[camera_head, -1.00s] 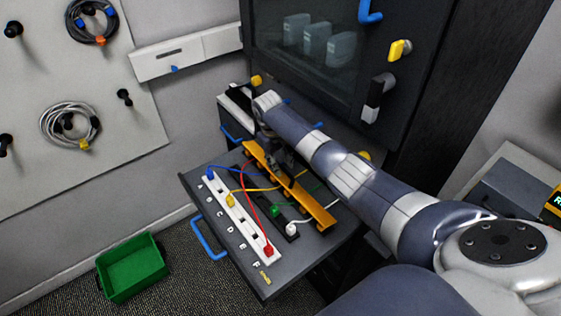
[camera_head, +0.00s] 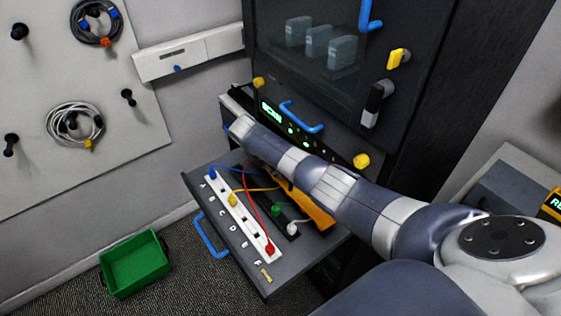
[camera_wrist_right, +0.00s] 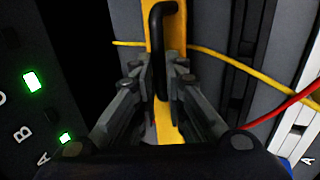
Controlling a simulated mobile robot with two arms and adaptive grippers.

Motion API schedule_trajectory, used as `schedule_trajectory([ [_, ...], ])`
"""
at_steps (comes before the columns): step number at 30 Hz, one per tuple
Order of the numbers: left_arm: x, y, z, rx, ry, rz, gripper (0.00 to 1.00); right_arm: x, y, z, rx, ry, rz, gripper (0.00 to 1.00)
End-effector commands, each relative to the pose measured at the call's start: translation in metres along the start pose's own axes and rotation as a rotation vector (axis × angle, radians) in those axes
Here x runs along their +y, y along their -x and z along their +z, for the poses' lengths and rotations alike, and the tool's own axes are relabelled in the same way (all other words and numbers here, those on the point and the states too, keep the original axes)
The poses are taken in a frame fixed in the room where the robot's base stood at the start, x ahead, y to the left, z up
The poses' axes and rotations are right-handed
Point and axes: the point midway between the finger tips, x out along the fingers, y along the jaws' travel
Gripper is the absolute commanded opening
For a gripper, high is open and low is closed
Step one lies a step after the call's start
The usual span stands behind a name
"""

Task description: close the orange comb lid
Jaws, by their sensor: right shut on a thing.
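The orange comb lid (camera_head: 314,208) lies lengthwise over the cables on the pulled-out tray (camera_head: 262,278); my right arm covers its far part in the head view. The wrist view shows the orange lid (camera_wrist_right: 176,35) with its black handle (camera_wrist_right: 158,60) standing between the fingers of my right gripper (camera_wrist_right: 158,78), which is shut on that handle. The right gripper is hidden behind the arm in the head view. Whether the lid is fully down cannot be told. My left gripper is not in view.
A white socket strip (camera_head: 222,206) holds blue, yellow and red plugs; green (camera_head: 276,210) and white (camera_head: 292,229) plugs sit beside it. Behind is a panel with green lights (camera_head: 290,127) and a blue handle (camera_head: 302,118). A green bin (camera_head: 135,265) stands on the floor.

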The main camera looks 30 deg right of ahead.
Motion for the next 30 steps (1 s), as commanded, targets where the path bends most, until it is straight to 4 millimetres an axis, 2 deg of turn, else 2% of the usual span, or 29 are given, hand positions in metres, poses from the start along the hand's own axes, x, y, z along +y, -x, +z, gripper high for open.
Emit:
schedule_trajectory([
  [6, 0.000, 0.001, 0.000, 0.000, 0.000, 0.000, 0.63, -0.013, -0.004, 0.000, 0.000, 0.000, 0.050, 0.00],
  [15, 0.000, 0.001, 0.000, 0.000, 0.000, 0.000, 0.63, -0.016, -0.005, 0.001, 0.000, 0.000, 0.045, 0.00],
  [16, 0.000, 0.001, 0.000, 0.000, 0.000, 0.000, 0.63, -0.016, -0.005, 0.001, 0.000, 0.001, 0.045, 0.18],
  [18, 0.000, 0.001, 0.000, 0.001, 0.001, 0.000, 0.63, -0.016, -0.005, 0.001, 0.000, 0.001, 0.045, 0.31],
  [30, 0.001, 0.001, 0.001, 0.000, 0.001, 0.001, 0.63, -0.014, 0.000, 0.000, 0.002, 0.000, 0.048, 0.31],
])
